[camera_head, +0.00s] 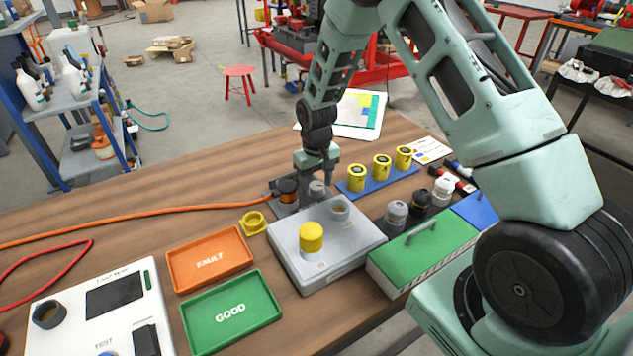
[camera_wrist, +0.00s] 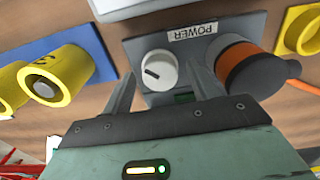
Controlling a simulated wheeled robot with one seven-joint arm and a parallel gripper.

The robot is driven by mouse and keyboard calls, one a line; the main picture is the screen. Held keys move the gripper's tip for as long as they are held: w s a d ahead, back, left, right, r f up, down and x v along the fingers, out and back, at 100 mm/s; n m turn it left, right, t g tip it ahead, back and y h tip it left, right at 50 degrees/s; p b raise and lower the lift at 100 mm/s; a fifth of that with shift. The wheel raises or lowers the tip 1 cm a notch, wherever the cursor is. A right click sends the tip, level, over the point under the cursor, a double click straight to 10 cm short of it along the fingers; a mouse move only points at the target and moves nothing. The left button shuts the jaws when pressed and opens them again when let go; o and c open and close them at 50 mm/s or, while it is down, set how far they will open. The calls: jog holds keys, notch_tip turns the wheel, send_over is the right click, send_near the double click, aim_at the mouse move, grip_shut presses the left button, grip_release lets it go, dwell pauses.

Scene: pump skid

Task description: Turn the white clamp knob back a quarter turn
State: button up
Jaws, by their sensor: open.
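A round white knob (camera_wrist: 158,68) with a dark pointer line sits on the grey panel (camera_wrist: 133,48) labelled POWER. No label on it reads "clamp". Its pointer slants toward the lower right in the wrist view. In the head view the knob (camera_head: 318,188) looks greyish and is partly hidden by my gripper (camera_head: 322,178). In the wrist view my gripper (camera_wrist: 160,88) is open, with one finger on each side of the knob. I cannot tell whether the fingers touch it.
A black and orange plug (camera_wrist: 245,68) with an orange cable stands close beside the knob. Yellow cylinders (camera_head: 382,166) stand on a blue strip to the right. A grey box (camera_head: 335,250) with a yellow cap lies in front, beside a green case (camera_head: 425,250).

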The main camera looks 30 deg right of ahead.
aim_at(317, 185)
jog(key=shift+r, duration=0.1)
notch_tip(317, 185, up, 17)
jog(key=b, duration=0.1)
jog(key=shift+r+b, duration=0.15)
jog(key=shift+b, duration=0.15)
dwell(0.4)
